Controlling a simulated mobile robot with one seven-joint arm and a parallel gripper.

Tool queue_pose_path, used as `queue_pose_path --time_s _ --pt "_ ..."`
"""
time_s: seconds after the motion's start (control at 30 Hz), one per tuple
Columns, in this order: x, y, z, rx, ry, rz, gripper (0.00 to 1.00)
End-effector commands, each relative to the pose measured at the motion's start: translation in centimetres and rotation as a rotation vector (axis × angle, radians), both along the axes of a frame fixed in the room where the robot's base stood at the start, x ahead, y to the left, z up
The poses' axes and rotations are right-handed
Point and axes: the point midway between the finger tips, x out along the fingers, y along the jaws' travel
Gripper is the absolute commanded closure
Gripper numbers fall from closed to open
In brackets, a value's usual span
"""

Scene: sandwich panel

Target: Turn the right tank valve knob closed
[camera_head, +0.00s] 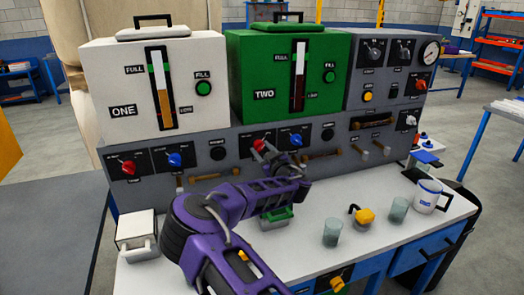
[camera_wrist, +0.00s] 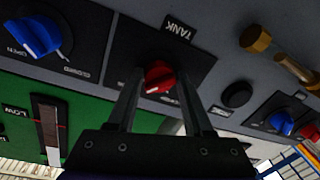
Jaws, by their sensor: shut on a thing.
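The right tank knob is red (camera_head: 257,144) and sits on a black plate on the grey panel below the green tank TWO (camera_head: 252,75). In the wrist view, which is upside down, the red knob (camera_wrist: 159,76) lies between my fingers, near the TANK label. My gripper (camera_head: 264,148) is shut on this knob, one finger on each side (camera_wrist: 158,83). The fingers hide part of the knob and its plate, so I cannot tell its exact angle. A blue knob (camera_head: 296,139) is just to the right; its plate reads OPEN and CLOSED in the wrist view (camera_wrist: 35,37).
The left red knob (camera_head: 128,167) and blue knob (camera_head: 174,159) are below the white tank ONE (camera_head: 120,90). Bronze handles (camera_head: 321,155) stick out below. The white worktop (camera_head: 300,255) holds glasses (camera_head: 332,232), a yellow-topped item (camera_head: 364,216) and a mug (camera_head: 428,196).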

Motion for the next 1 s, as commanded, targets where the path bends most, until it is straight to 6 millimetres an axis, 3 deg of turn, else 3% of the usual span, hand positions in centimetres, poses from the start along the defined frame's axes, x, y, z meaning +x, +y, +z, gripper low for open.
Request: queue_pose_path --time_s 0.57,1.0 --pt "0.09 -0.45 0.22 -0.202 -0.071 -0.008 1.0" --pt "0.09 -0.32 0.41 -0.531 -0.173 -0.005 1.0"
